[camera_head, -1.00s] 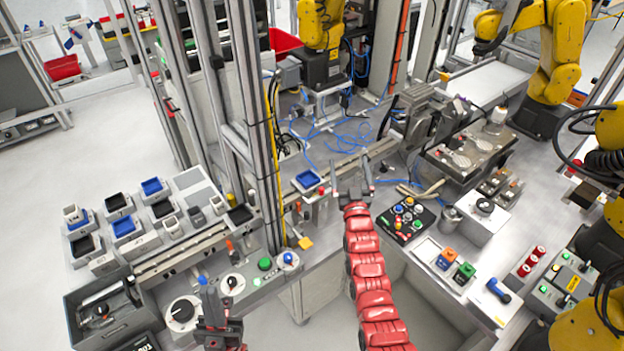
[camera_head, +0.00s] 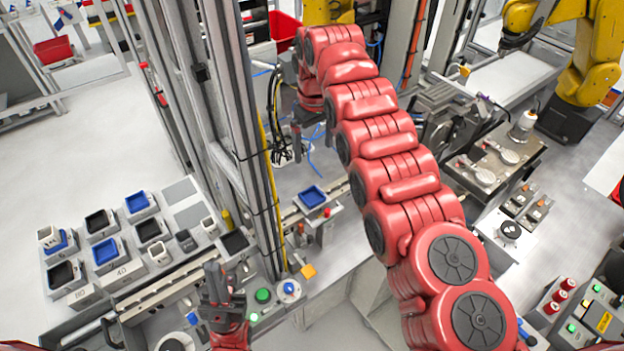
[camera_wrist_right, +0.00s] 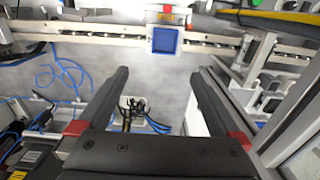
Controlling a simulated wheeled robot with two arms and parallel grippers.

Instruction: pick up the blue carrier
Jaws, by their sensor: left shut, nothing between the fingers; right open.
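A blue carrier (camera_head: 312,196), a square tray with a pale rim, sits on the conveyor rail near the middle of the head view. It also shows at the top of the right wrist view (camera_wrist_right: 165,40), beyond the fingertips. My right gripper (camera_head: 296,142) hangs behind the carrier, farther from the camera, partly hidden by the arm. In the right wrist view its fingers (camera_wrist_right: 158,84) are wide apart with nothing between them. My left gripper (camera_head: 213,272) is shut and empty at the lower left, apart from the carrier.
More blue-lined trays (camera_head: 137,202) stand among black ones on the left rack. A metal column (camera_head: 240,130) rises left of the carrier. Blue hoses (camera_wrist_right: 65,75) lie on the bench. A button station (camera_head: 270,297) is near my left gripper.

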